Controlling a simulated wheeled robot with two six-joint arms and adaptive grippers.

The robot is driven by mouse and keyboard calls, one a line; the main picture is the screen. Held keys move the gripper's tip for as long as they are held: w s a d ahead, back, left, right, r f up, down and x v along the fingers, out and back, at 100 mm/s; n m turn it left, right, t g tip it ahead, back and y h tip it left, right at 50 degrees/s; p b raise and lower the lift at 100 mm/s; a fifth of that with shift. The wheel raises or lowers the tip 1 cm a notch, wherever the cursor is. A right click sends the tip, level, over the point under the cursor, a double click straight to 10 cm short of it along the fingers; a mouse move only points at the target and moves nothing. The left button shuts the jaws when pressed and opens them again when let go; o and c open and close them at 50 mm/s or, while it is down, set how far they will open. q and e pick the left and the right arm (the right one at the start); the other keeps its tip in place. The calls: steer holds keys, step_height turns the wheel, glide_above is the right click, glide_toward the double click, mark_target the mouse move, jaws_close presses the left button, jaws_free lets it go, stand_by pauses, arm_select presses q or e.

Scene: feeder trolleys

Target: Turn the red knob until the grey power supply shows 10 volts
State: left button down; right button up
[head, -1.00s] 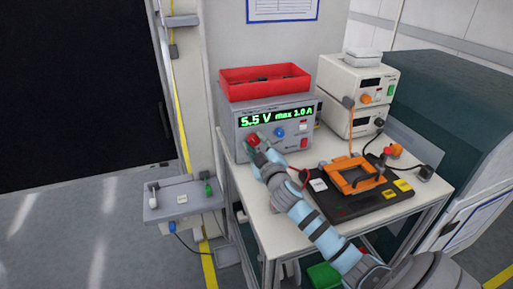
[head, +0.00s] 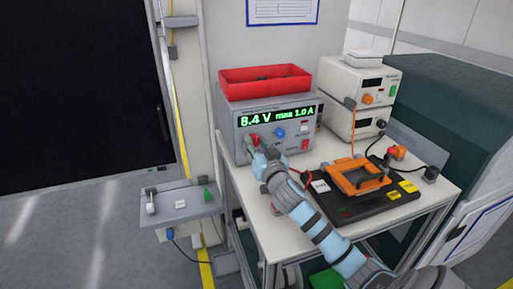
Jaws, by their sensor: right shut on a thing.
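The grey power supply (head: 236,151) stands on the trolley top, and its green display (head: 275,116) reads 8.4 V, max 1.0 A. The red knob (head: 252,140) is at the left of its front panel, partly hidden by my right gripper. My right gripper (head: 256,149) is shut on the red knob, with the arm coming in from the lower right. A blue knob (head: 280,133) sits to the right of it, untouched. My left gripper is not in view.
A red bin (head: 264,82) sits on top of the power supply. White instruments (head: 350,77) are stacked to the right. A black board with an orange frame (head: 357,180) lies under and beside my right arm. A grey side shelf (head: 180,205) is at the left.

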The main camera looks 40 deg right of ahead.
steer(key=shift+f+m+b, duration=0.2)
steer(key=shift+m+b, duration=0.4)
steer(key=shift+m, duration=1.7)
steer(key=o, duration=1.1)
steer(key=shift+o, duration=0.2)
steer(key=shift+r, duration=0.1)
steer(key=v, duration=1.2)
steer(key=shift+r, duration=0.1)
